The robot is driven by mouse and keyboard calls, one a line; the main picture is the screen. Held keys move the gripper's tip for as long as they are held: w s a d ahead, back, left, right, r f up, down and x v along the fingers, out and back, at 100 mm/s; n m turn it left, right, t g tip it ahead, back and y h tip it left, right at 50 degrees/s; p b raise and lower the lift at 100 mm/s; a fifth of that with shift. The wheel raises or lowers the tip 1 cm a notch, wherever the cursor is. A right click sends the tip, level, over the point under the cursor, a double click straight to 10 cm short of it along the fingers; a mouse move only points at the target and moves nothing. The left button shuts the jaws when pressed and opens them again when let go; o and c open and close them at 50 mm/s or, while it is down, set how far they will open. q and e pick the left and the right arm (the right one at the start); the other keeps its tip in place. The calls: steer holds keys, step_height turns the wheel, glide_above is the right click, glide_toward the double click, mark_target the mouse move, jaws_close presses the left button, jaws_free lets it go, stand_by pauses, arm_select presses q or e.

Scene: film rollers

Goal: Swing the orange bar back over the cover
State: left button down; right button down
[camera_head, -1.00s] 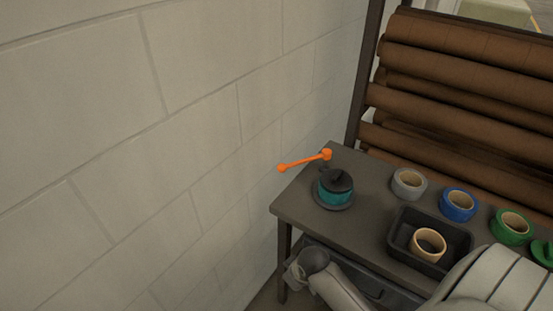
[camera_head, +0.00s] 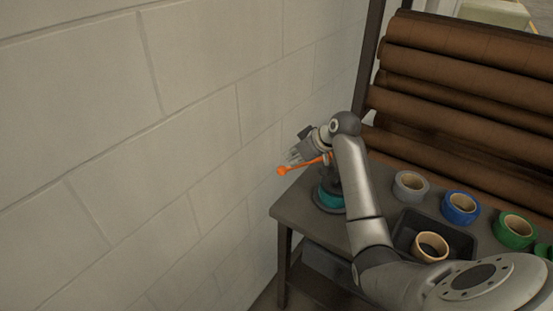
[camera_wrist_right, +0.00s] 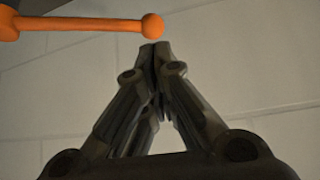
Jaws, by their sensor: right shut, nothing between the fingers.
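The orange bar (camera_head: 302,164) sticks out to the left from the device on the table, its ball end off the table's left side by the wall. The bar also shows in the right wrist view (camera_wrist_right: 85,25). The device has a teal body (camera_head: 328,199) on a round dark base; its dark cover is mostly hidden behind my right arm. My right gripper (camera_head: 291,158) is shut and empty close to the bar's ball end. In the right wrist view its fingertips (camera_wrist_right: 154,47) are just below the ball; I cannot tell whether they touch. My left gripper is not in view.
The block wall (camera_head: 150,150) stands close on the left. Grey (camera_head: 410,186), blue (camera_head: 460,207) and green (camera_head: 513,227) tape rolls stand on the table right of my arm. A dark tray (camera_head: 462,238) holds a tan roll. Brown rolls (camera_head: 460,70) are stacked behind.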

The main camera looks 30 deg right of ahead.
steer(key=shift+w+d+r, duration=0.25)
steer(key=shift+w+r, duration=0.05)
steer(key=shift+r, duration=0.2)
steer(key=shift+w+d+r, duration=0.2)
steer(key=shift+w+r, duration=0.05)
steer(key=shift+r, duration=0.2)
steer(key=p+x, duration=0.1)
steer(key=x, duration=0.9)
steer(key=shift+w, duration=0.15)
steer(key=shift+a+r+y, duration=0.1)
steer(key=shift+a+y, duration=0.05)
steer(key=shift+y, duration=0.15)
steer(key=shift+s+a+n+y+p, duration=0.15)
steer(key=shift+s+n+y+p, duration=0.2)
steer(key=shift+s+n, duration=0.45)
steer(key=s+d+n+g+y, duration=0.1)
steer(key=s+n, duration=0.4)
steer(key=s, duration=0.6)
steer(key=shift+s+d+n+g+y, duration=0.25)
steer(key=shift+g+y, duration=0.55)
steer(key=shift+y, duration=0.45)
